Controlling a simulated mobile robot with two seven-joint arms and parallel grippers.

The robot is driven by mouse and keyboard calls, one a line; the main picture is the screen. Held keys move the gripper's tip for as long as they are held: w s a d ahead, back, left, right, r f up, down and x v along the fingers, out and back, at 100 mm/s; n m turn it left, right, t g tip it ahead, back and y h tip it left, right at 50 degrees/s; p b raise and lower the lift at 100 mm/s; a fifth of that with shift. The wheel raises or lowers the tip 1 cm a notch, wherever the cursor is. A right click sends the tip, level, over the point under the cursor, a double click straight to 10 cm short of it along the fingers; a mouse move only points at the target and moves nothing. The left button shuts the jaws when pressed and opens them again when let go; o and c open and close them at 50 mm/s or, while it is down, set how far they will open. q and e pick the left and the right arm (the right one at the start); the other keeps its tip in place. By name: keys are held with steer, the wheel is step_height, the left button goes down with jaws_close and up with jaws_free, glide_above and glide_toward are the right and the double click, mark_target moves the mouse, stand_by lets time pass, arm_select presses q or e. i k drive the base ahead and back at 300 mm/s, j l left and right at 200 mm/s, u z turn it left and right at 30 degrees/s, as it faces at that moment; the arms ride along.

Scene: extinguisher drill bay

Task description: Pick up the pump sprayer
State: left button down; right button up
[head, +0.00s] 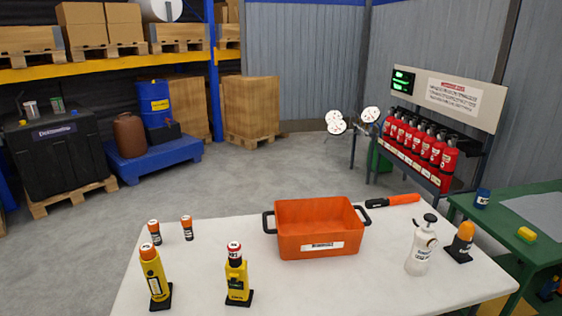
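The pump sprayer (420,248) is a white bottle with a dark pump top. It stands upright on the right part of the white table (330,290). A small orange-topped device (462,240) on a black base stands just right of it, close by. Neither of my grippers is in the head view, and nothing touches or hides the sprayer.
An orange crate (288,242) with black handles sits mid-table, left of the sprayer. An orange-and-black tool (393,200) lies behind. Two yellow devices (155,275) (238,275) and two small canisters (154,232) (187,228) stand left. A green table (500,225) adjoins right.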

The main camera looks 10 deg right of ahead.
mark_target(426, 240)
steer(key=z, duration=1.3)
steer(key=i+l+u, duration=0.1)
steer(key=u, duration=1.3)
steer(key=l+u, duration=0.4)
steer(key=k+l+u, duration=0.15)
steer(key=l+u, duration=0.3)
steer(key=k+l+u, duration=0.25)
steer(key=l, duration=0.15)
steer(key=k+l+u, duration=0.1)
steer(key=l+u, duration=0.15)
steer(key=l, duration=0.15)
steer(key=k+l+u, duration=0.1)
steer(key=k+l, duration=0.15)
steer(key=l, duration=0.15)
steer(key=k+l+u, duration=0.1)
steer(key=l, duration=0.3)
steer(key=k, duration=0.1)
